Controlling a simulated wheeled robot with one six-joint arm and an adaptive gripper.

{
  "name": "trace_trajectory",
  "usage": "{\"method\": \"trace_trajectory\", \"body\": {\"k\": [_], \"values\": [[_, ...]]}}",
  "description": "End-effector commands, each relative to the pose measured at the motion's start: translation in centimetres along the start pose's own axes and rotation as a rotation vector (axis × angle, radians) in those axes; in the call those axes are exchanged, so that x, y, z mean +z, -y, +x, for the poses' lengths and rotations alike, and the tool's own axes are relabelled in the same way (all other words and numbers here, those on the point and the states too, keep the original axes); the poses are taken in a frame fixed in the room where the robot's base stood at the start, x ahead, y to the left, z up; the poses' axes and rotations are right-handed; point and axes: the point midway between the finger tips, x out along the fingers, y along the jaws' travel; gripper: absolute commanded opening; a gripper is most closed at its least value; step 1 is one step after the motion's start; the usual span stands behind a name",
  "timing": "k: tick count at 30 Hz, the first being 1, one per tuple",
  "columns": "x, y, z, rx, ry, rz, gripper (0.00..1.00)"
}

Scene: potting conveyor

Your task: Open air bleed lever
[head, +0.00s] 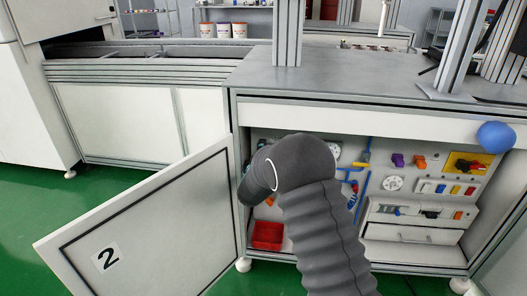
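Inside the open cabinet under the bench, a panel carries blue pipes (364,186) with a yellow fitting (363,158). I cannot tell for sure which part is the air bleed lever; the yellow fitting and a blue piece (349,181) beside the pipes are small, and my arm covers part of the panel. My dark sleeved arm rises in front of the cabinet and bends to the left. Its end is near the left edge of the opening. The gripper's fingers do not show.
The left cabinet door (150,225), marked 2, stands open toward me. Orange and purple connectors, a yellow plate (465,165) and a drawer (412,234) are on the panel's right. A red bin (267,236) sits low left. A blue ball (495,137) shows at the right.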

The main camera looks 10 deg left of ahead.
Motion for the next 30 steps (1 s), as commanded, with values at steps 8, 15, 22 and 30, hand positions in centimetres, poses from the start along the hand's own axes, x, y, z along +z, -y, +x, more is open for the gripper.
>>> {"method": "trace_trajectory", "body": {"k": [8,15,22,30], "values": [[-0.1,-0.2,0.1,0.004,-0.002,-0.007,0.24],[-0.1,-0.2,0.0,0.004,-0.002,-0.006,0.81],[0.0,-0.1,0.0,0.002,-0.001,-0.006,0.84],[-0.1,-0.1,-1.2,0.002,-0.001,-0.006,0.84]]}}
